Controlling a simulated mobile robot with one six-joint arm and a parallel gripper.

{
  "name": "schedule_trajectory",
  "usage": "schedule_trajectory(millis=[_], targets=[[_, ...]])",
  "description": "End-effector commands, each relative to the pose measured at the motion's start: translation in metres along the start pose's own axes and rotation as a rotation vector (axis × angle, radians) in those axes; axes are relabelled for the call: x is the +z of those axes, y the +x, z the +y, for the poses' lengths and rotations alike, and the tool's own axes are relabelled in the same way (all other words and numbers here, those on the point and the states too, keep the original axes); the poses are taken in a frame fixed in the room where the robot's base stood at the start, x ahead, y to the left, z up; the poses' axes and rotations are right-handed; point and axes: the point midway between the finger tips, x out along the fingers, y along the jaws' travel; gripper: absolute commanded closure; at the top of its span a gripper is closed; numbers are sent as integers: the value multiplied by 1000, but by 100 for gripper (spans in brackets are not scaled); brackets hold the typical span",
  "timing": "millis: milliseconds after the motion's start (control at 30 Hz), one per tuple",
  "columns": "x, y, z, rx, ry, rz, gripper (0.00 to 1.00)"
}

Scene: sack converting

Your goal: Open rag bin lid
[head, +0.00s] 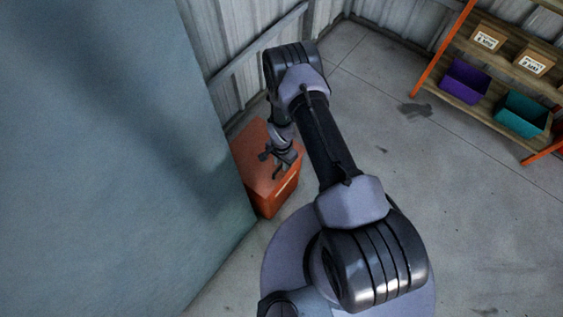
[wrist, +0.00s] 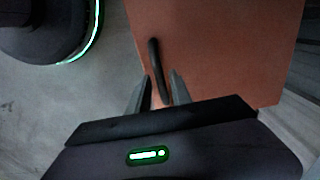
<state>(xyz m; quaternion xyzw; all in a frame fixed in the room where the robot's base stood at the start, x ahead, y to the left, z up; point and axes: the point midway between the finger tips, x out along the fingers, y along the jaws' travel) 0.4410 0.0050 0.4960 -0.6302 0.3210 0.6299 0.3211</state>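The rag bin (head: 282,197) is an orange-red box on the floor beside the large blue-grey panel. Its lid (head: 251,148) lies flat and closed on top. In the wrist view the lid (wrist: 225,50) fills the upper middle, with a dark bar handle (wrist: 154,52) near its edge. My gripper (head: 276,162) is over the lid. In the wrist view my gripper (wrist: 159,78) has its fingers apart, one on each side of the handle, with small gaps visible. Whether a finger touches the handle, I cannot tell.
A blue-grey panel (head: 100,150) stands close on the bin's left. A corrugated wall (head: 240,40) is behind it. A shelf at the upper right holds boxes, a purple bin (head: 464,82) and a teal bin (head: 522,115). The concrete floor (head: 440,180) between is open.

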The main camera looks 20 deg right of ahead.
Motion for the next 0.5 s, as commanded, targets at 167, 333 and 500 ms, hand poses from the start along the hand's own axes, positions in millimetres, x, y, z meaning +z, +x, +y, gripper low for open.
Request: schedule_trajectory(millis=[167,333,500], targets=[[0,0,0,0,0,0,100],[0,0,0,0,0,0,100],[0,0,0,0,0,0,100]])
